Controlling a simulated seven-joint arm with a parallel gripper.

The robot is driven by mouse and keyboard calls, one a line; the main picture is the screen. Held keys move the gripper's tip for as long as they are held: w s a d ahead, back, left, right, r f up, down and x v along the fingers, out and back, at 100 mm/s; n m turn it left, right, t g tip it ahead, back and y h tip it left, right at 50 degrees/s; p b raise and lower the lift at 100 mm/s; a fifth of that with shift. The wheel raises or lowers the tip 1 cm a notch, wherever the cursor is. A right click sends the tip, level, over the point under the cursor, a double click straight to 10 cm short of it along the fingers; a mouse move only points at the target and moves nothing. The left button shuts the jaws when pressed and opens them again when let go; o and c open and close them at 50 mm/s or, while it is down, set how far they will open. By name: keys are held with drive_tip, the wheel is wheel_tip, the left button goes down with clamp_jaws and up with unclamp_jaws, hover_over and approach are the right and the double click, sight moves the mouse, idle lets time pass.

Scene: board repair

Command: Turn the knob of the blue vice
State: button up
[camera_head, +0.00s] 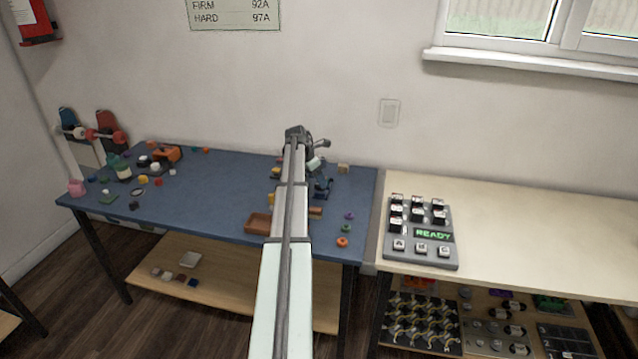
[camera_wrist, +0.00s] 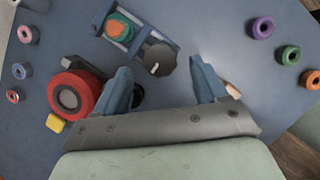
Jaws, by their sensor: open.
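The blue vice (camera_wrist: 141,40) is at the top of the wrist view, with a teal and orange piece (camera_wrist: 119,27) between its jaws. Its dark round knob (camera_wrist: 160,61) faces my gripper and has a small pale mark on it. My gripper (camera_wrist: 161,66) is open, with one blue-grey finger to each side of the knob in the picture. I cannot tell whether either finger touches it. In the head view the vice (camera_head: 323,188) is a small blue shape on the blue table, partly hidden by my arm.
A red wheel (camera_wrist: 72,96) and a yellow block (camera_wrist: 55,123) lie close to the left finger. Purple (camera_wrist: 263,27), green (camera_wrist: 291,55) and orange (camera_wrist: 311,79) rings lie to the right. A wooden tray (camera_head: 257,223) is at the table's front. A keypad (camera_head: 420,232) reads READY.

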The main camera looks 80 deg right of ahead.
drive_tip(key=shift+x, duration=1.6)
drive_tip(key=c, duration=1.1)
drive_tip(key=shift+o, duration=0.2)
